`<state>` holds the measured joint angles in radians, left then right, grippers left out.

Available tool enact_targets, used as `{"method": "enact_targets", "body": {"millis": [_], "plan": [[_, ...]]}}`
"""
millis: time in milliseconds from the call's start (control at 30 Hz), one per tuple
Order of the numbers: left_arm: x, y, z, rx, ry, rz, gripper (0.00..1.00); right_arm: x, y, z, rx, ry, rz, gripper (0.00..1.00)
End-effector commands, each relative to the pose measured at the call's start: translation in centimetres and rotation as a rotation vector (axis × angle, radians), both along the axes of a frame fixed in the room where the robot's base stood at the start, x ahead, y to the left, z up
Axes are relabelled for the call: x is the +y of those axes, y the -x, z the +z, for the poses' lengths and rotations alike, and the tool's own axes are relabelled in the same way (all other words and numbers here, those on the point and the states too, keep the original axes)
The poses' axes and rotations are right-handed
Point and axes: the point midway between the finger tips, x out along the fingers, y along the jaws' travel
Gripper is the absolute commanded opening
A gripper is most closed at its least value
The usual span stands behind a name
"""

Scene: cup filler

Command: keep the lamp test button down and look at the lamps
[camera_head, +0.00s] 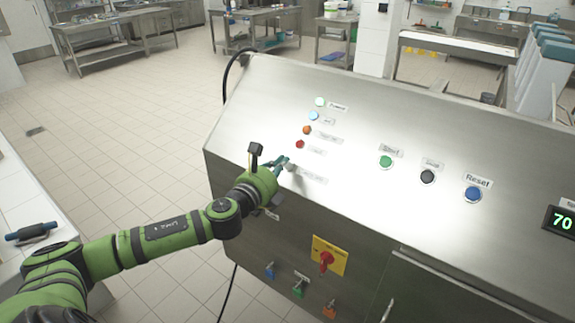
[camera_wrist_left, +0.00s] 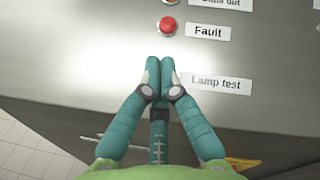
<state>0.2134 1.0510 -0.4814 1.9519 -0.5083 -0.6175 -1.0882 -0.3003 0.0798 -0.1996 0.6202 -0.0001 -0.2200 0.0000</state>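The lamp test button (camera_head: 290,167) is a small grey button low on the sloping steel panel. Its "Lamp test" label (camera_wrist_left: 216,83) shows in the left wrist view, where my fingers hide the button. My left gripper (camera_head: 285,160) has its teal fingertips together (camera_wrist_left: 160,64), empty, at the button. I cannot tell whether they touch or press it. Above stand a pale lamp (camera_head: 320,102), a light blue lamp (camera_head: 314,116), an orange lamp (camera_head: 307,130) and a red Fault lamp (camera_head: 300,144). The Fault lamp (camera_wrist_left: 168,27) looks bright red close up; whether the lamps are lit is unclear.
To the right are a green Start button (camera_head: 386,162), a black button (camera_head: 428,177), a blue Reset button (camera_head: 473,194) and a display reading 70 (camera_head: 561,222). A red rotary switch (camera_head: 327,261) on yellow is on the front face below. Tiled floor lies left.

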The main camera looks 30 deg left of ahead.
Motion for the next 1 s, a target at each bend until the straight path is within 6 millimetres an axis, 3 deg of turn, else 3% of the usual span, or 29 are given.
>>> {"method": "enact_targets", "body": {"millis": [1000], "plan": [[-0.05,-0.58,-0.62,0.0,0.0,0.0,0.0,-0.03,-0.01,-0.2,0.0,0.0,0.001,0.4]]}}
